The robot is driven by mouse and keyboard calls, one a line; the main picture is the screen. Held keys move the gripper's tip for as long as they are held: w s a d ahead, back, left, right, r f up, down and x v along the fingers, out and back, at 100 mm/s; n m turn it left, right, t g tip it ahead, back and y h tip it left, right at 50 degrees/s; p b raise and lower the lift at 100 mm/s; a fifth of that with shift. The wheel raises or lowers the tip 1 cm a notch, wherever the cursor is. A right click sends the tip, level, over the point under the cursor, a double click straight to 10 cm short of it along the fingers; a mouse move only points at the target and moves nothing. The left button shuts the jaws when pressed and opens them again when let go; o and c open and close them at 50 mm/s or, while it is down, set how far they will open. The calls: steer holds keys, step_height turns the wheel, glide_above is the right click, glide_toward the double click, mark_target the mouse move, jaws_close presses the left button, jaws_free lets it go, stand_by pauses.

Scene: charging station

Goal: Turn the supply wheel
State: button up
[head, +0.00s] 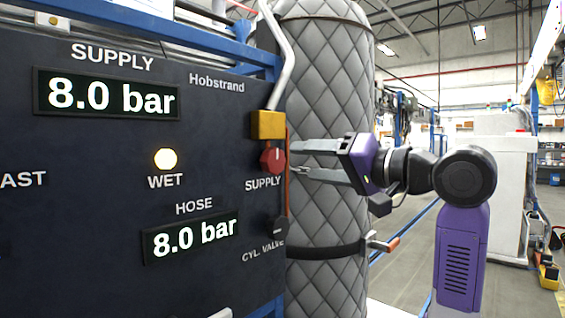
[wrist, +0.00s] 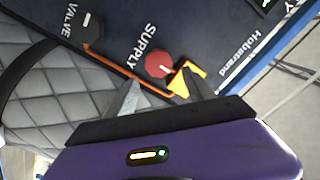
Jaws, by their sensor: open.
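The supply wheel (head: 272,158) is a small red knob with a white mark on the dark panel, just above the SUPPLY label. It also shows in the wrist view (wrist: 158,65). My gripper (head: 293,160) is open and empty, to the right of the wheel in the head view, its fingers reaching toward the panel. In the wrist view the two grey fingertips (wrist: 162,83) point toward the wheel from either side, short of it. I cannot tell the exact gap. The supply display (head: 108,95) reads 8.0 bar, and the hose display (head: 192,240) also reads 8.0 bar.
A yellow block (head: 267,125) with a pipe sits right above the wheel. A black cylinder valve knob (head: 277,229) is below, joined by an orange line. The WET lamp (head: 165,159) is lit. A quilted grey cylinder (head: 325,90) stands close behind my gripper.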

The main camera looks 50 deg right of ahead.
mark_target(277, 161)
steer(key=shift+w+a+f+p, duration=0.1)
steer(key=shift+w+p, duration=0.3)
steer(key=shift+w, duration=1.6)
steer(key=shift+w+f+p, duration=0.1)
steer(key=shift+w+p, duration=0.3)
steer(key=shift+w, duration=1.55)
steer(key=shift+c, duration=0.4)
steer(key=c, duration=1)
